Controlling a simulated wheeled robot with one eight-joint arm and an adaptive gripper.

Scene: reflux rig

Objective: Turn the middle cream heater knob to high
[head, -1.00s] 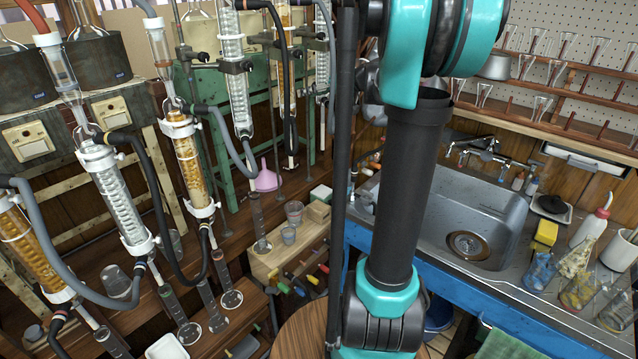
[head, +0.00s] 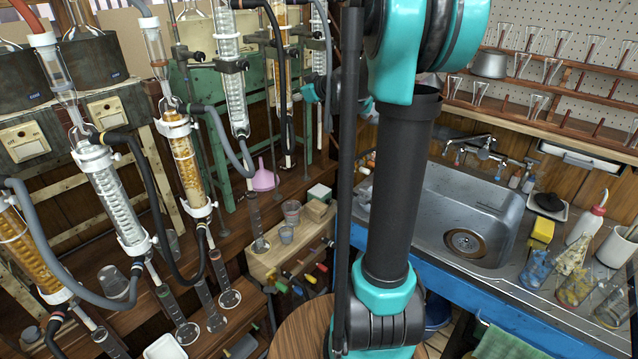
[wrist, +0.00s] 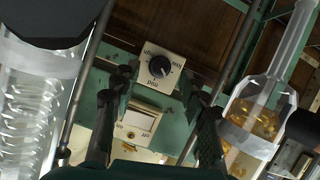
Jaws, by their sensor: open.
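In the wrist view, a dark round knob (wrist: 160,67) sits on a cream plate (wrist: 177,51) with printed labels around it. The plate is on a green panel. The lettering is tilted and the knob's exact setting is too small to read surely. My gripper (wrist: 160,90) is open, with one dark finger on each side of the picture below the knob. The knob shows between and beyond the fingertips, apart from them. A cream rocker switch (wrist: 138,119) lies below the knob, between the fingers. In the head view, my arm hides the gripper's tips and this knob.
In the wrist view, a clear coiled glass column (wrist: 30,105) stands close on the left and a glass vessel with amber contents (wrist: 255,125) on the right. In the head view, hoses and condensers crowd the left; a sink (head: 465,215) is at right.

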